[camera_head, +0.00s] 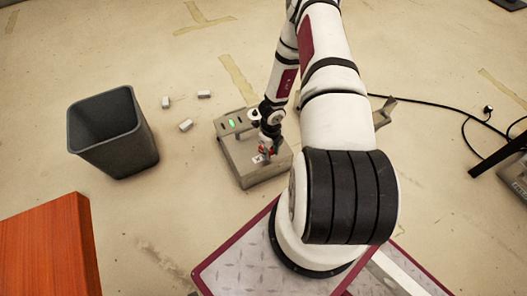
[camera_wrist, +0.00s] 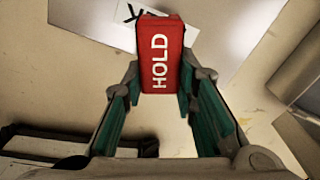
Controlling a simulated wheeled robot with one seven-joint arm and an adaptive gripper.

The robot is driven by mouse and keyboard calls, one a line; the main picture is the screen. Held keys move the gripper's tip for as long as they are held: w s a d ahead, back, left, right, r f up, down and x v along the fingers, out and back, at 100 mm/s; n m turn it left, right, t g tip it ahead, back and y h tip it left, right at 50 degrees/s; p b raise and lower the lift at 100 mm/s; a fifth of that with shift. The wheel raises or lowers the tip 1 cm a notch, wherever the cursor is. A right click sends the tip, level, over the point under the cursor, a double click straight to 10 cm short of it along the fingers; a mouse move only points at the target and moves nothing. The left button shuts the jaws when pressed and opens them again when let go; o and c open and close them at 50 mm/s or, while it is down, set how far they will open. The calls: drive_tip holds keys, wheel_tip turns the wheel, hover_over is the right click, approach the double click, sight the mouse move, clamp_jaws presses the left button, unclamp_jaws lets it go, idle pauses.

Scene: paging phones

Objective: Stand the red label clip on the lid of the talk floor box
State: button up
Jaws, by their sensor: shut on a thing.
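The red label clip (camera_wrist: 160,58), marked HOLD in white, is between the fingertips of my gripper (camera_wrist: 160,82) in the wrist view. The gripper is shut on it. In the head view a little red of the clip (camera_head: 266,150) shows at my gripper (camera_head: 268,146), over the grey floor box (camera_head: 245,172). The box has a panel with a small green light at its back left. A white card with black marks (camera_wrist: 126,14) shows behind the clip in the wrist view. I cannot tell whether the clip touches the lid.
A dark grey bin (camera_head: 112,135) stands left of the box. Several small pale blocks (camera_head: 185,125) lie on the floor between them. An orange-brown surface (camera_head: 45,250) is at the lower left. Black cables (camera_head: 440,105) run across the floor at right.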

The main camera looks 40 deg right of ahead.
drive_tip(key=shift+w, duration=1)
drive_tip(key=shift+s+p, duration=0.1)
drive_tip(key=shift+p, duration=0.5)
drive_tip(key=shift+w+p, duration=0.2)
drive_tip(key=shift+p, duration=0.1)
drive_tip(key=shift+w+d+f+p, duration=0.1)
drive_tip(key=shift+w+f+p, duration=0.05)
drive_tip(key=shift+w+p, duration=0.2)
drive_tip(key=shift+w+p, duration=0.45)
drive_tip(key=shift+w, duration=0.05)
drive_tip(key=shift+f+b, duration=1.2)
drive_tip(key=shift+f, duration=0.5)
drive_tip(key=shift+f, duration=0.15)
drive_tip(key=o, duration=0.9)
